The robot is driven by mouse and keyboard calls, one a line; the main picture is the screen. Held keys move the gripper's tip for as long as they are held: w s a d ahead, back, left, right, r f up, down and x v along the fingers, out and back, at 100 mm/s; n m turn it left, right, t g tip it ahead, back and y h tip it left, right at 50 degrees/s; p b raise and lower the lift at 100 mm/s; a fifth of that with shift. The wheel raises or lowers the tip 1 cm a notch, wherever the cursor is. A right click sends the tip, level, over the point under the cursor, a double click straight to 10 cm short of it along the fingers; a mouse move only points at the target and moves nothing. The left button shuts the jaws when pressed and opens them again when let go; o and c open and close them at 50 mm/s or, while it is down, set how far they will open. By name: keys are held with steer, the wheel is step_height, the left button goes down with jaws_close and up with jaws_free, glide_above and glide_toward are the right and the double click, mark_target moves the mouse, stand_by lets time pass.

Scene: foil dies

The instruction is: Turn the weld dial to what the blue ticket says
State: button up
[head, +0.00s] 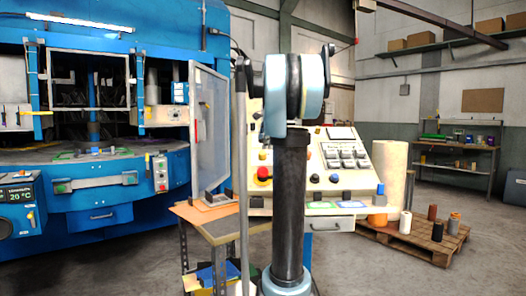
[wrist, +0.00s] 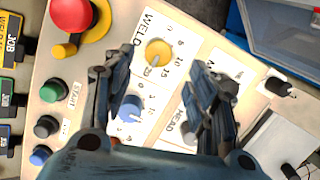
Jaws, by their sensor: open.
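The weld dial is a yellow knob (wrist: 158,52) on a white plate marked WELD in the wrist view, ringed by small numbers; its exact setting is too small to read surely. My gripper (wrist: 150,72) is open, its fingers spread on either side below the yellow knob, apart from it. A blue knob (wrist: 130,108) shows between the fingers, nearer the palm. The blue ticket (wrist: 8,133) lies at the left edge, cut off, and its writing is not readable. In the head view my arm hides part of the control panel (head: 258,208).
A red mushroom button (wrist: 72,14) on a yellow base is at upper left of the panel. Green (wrist: 47,125) and black (wrist: 51,92) buttons sit left of my gripper. A black toggle (wrist: 278,87) is at right. A blue press (head: 100,200) stands left in the head view.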

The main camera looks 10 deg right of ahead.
steer(key=shift+v, duration=1.65)
steer(key=s+a+f+n+g, duration=0.1)
steer(key=s+a+f+n, duration=0.4)
steer(key=s+f, duration=0.55)
steer(key=s+a+f+n+g, duration=0.1)
steer(key=s+a+f+n, duration=0.3)
steer(key=s+f, duration=0.6)
steer(key=s+a+f+n+g+h, duration=0.1)
steer(key=s+f+n, duration=0.7)
steer(key=s+f, duration=1.3)
steer(key=shift+s+a+f+g, duration=0.2)
steer(key=shift+a+f+g, duration=0.4)
steer(key=shift+g, duration=0.2)
steer(key=shift+w+f, duration=0.15)
steer(key=shift+w, duration=0.35)
